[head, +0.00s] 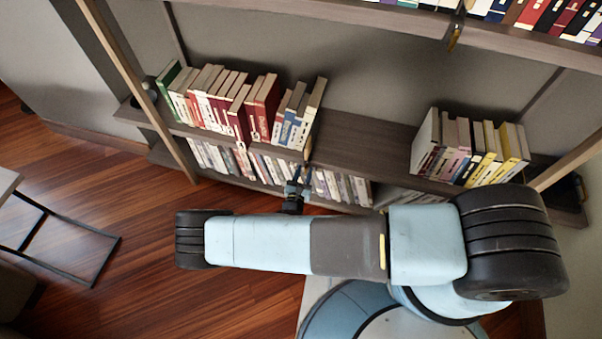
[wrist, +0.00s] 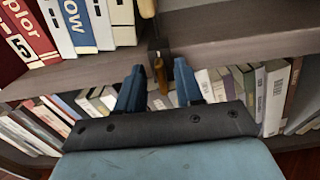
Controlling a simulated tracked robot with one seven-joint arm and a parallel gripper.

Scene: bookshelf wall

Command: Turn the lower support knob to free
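The lower support knob (wrist: 162,76) is a small brown-orange lever under a black bracket (wrist: 158,48) on the front edge of the shelf board. In the wrist view it hangs down between my two blue fingertips. My gripper (wrist: 160,74) is open, with gaps visible on both sides of the knob. I cannot tell whether the knob is fully between the fingers or just beyond them. In the head view my gripper (head: 301,174) is just below the front edge of the middle shelf, and the knob is too small there to make out clearly.
The shelf board (wrist: 235,40) runs just above my gripper. Books stand on it at left (head: 215,98) and right (head: 475,150), and a lower row (wrist: 255,90) stands behind my fingers. A similar bracket with a lever (head: 455,35) is on the top shelf.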

